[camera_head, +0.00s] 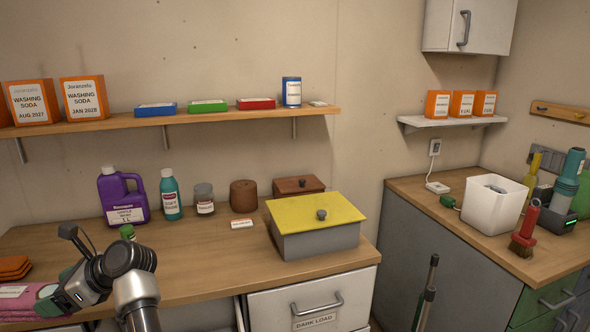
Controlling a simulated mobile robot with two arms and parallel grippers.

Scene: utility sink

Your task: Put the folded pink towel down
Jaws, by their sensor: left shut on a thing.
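The folded pink towel (18,304) is at the bottom left corner, partly cut off by the picture edge, with a pale label on its top. My left gripper (48,298) is shut on the towel's right side, its wrist and arm coming up from below. The towel is over or on the front left of the wooden counter (195,263); I cannot tell whether it touches the wood. My right gripper is not in view.
Folded orange cloths (14,267) lie just behind the towel. A purple jug (122,198), a teal bottle (170,196) and a grey box with a yellow lid (316,228) stand on the counter. The counter's middle is clear. A wall shelf (215,115) hangs above.

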